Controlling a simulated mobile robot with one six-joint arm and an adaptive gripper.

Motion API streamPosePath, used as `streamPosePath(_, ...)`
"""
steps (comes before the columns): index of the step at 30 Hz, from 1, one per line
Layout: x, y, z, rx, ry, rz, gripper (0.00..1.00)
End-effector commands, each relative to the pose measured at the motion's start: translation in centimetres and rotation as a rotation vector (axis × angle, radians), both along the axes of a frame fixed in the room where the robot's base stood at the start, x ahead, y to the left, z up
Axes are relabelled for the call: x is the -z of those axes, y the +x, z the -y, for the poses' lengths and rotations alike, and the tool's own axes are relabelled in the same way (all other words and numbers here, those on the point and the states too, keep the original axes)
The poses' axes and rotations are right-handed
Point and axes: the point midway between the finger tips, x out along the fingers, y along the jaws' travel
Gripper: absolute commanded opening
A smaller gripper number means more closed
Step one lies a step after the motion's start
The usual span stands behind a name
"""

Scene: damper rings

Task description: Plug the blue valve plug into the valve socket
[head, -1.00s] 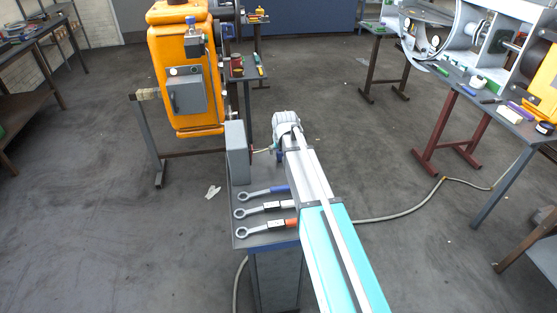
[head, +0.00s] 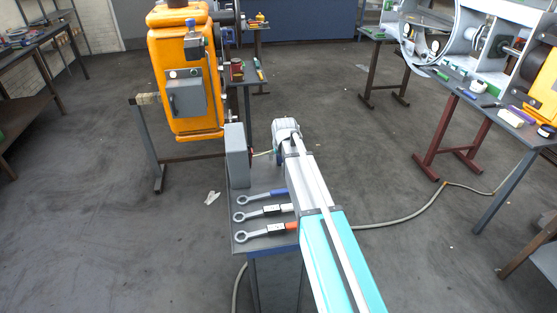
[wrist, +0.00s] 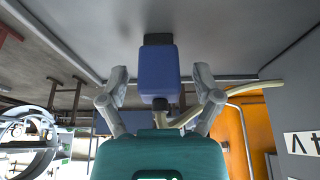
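The blue valve plug (wrist: 158,75) shows in the wrist view as a blue block with a black end and a pale cable at its other end. My gripper (wrist: 161,86) has one finger on each side of it, with a visible gap on both sides. The fingers are open and do not touch the plug. In the head view my gripper (head: 286,130) is over the far end of the small table, and a bit of the blue plug (head: 281,158) shows beside it, mostly hidden. I cannot make out the valve socket for certain.
A grey box (head: 238,155) stands on the small table (head: 241,180), left of my gripper. Ring-ended tools with blue (head: 262,195), white and orange handles lie nearer. An orange machine (head: 184,80) stands behind left. A bench with parts (head: 500,110) is at right.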

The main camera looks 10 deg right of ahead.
Motion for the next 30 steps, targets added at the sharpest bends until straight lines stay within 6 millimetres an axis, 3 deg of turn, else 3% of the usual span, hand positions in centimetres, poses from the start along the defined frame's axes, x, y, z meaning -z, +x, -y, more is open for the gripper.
streamPosePath(2, 0.00, 0.00, 0.00, 0.000, 0.000, 0.000, 0.64)
streamPosePath(12, 0.00, 0.00, 0.00, 0.000, 0.000, 0.000, 0.01)
streamPosePath(30, -0.93, 0.00, -0.03, 0.000, 0.000, 0.000, 0.00)
